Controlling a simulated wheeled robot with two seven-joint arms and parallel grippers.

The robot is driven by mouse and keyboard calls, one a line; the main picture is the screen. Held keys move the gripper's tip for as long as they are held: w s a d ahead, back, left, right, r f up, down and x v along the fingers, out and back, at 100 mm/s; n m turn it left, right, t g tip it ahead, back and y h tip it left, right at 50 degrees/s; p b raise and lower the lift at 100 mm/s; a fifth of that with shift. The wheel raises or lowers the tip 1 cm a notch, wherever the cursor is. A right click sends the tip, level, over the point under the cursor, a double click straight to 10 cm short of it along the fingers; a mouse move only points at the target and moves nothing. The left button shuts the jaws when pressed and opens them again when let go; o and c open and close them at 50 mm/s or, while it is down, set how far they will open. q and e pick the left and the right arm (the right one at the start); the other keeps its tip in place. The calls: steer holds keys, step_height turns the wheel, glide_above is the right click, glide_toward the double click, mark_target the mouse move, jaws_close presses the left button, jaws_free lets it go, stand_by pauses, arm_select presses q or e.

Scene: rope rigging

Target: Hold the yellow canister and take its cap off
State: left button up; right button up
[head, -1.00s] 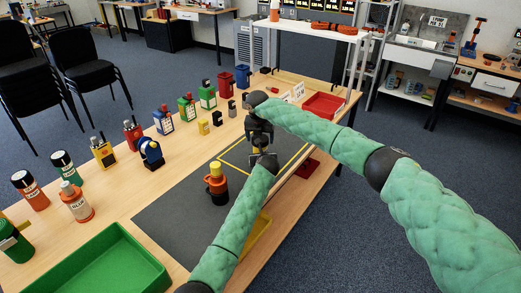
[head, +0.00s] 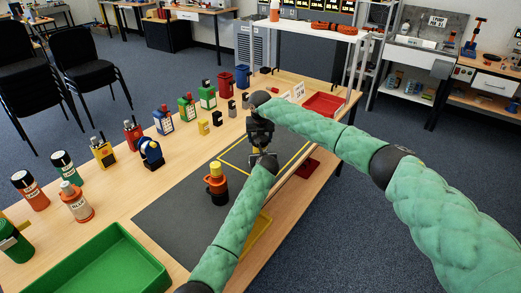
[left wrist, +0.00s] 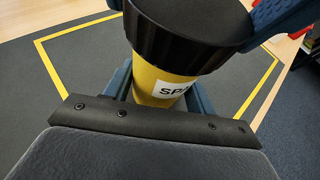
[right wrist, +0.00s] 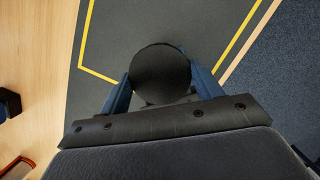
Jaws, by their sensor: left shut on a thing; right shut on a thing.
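The yellow canister (left wrist: 165,88), with a white label partly showing, is between the blue fingers of my left gripper (left wrist: 160,100). Its wide black cap (left wrist: 185,35) sits on top, against the yellow body. My right gripper (right wrist: 160,85) is shut on the cap from above; the cap's round top (right wrist: 160,72) shows between its fingers in the right wrist view. In the head view my right gripper (head: 261,135) is directly above my left gripper (head: 263,158). They hide most of the canister there. The canister's base is hidden.
An orange and black canister with a yellow top (head: 216,185) stands on the dark mat (head: 185,222), left of my left forearm. A green tray (head: 105,265) lies at the front left. Several bottles and canisters line the table's far left side. A yellow outline marks the mat.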

steer(key=shift+n+y, duration=0.3)
steer(key=shift+n, duration=0.8)
steer(key=shift+r, duration=1.4)
steer(key=shift+r, duration=2.35)
arm_select(q)
steer(key=o, duration=1.2)
steer(key=shift+c, duration=0.2)
